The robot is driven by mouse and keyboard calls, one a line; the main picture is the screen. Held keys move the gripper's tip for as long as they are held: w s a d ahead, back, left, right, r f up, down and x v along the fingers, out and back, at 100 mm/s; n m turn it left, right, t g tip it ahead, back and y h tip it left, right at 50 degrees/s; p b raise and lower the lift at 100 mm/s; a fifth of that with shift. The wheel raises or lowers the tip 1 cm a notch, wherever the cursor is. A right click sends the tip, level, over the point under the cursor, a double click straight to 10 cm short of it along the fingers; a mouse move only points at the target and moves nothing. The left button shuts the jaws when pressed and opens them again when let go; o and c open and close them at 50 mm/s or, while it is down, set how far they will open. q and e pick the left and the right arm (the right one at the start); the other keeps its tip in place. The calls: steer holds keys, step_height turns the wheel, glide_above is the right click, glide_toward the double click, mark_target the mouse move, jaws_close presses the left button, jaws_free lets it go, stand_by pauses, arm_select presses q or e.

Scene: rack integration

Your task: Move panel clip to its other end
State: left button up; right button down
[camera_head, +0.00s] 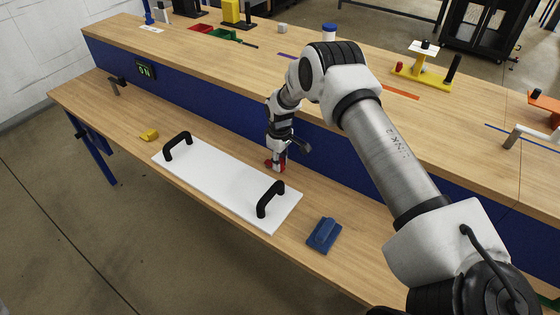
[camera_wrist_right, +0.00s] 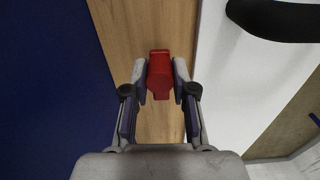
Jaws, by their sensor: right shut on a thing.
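My right gripper (camera_head: 277,165) reaches down behind the white panel (camera_head: 215,180), which lies on the lower bench and has two black handles. The gripper is shut on a small red clip (camera_head: 269,163). In the right wrist view the red clip (camera_wrist_right: 160,76) sits between the two fingertips (camera_wrist_right: 160,82), over the strip of wood beside the panel (camera_wrist_right: 245,85). Whether the clip touches the panel or the bench cannot be told. My left gripper is not in view.
A blue block (camera_head: 323,234) lies right of the panel, and a yellow piece (camera_head: 149,135) lies left of it. The blue riser (camera_head: 225,110) stands close behind the gripper. The upper bench holds a yellow stand (camera_head: 422,75) and coloured trays (camera_head: 222,34).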

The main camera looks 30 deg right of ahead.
mark_target(271, 166)
steer(key=shift+a, duration=0.1)
steer(key=m, duration=0.1)
steer(key=a+m, duration=0.1)
steer(key=m, duration=0.2)
steer(key=shift+s+a, duration=0.15)
steer(key=shift+a, duration=0.1)
steer(key=m, duration=0.1)
steer(key=a+m, duration=0.1)
steer(key=m, duration=0.2)
steer(key=shift+w+a+m, duration=0.2)
steer(key=shift+a+m, duration=0.2)
steer(key=m, duration=0.1)
steer(key=a+m, duration=0.1)
steer(key=m, duration=0.1)
steer(key=w+m+b, duration=0.1)
steer(key=shift+a+m, duration=0.25)
steer(key=shift+m, duration=0.05)
steer(key=shift+w+a+m+b, duration=0.15)
steer(key=shift+w+m+b, duration=0.1)
steer(key=shift+m, duration=0.5)
steer(key=shift+w+a+m+b, duration=0.15)
steer(key=shift+w+a+m, duration=0.1)
steer(key=shift+m, duration=0.55)
steer(key=shift+w+a+m+b, duration=0.1)
steer(key=shift+w+m+b, duration=0.15)
steer(key=shift+m, duration=0.5)
steer(key=c, duration=0.9)
jaws_free()
steer(key=shift+c, duration=0.2)
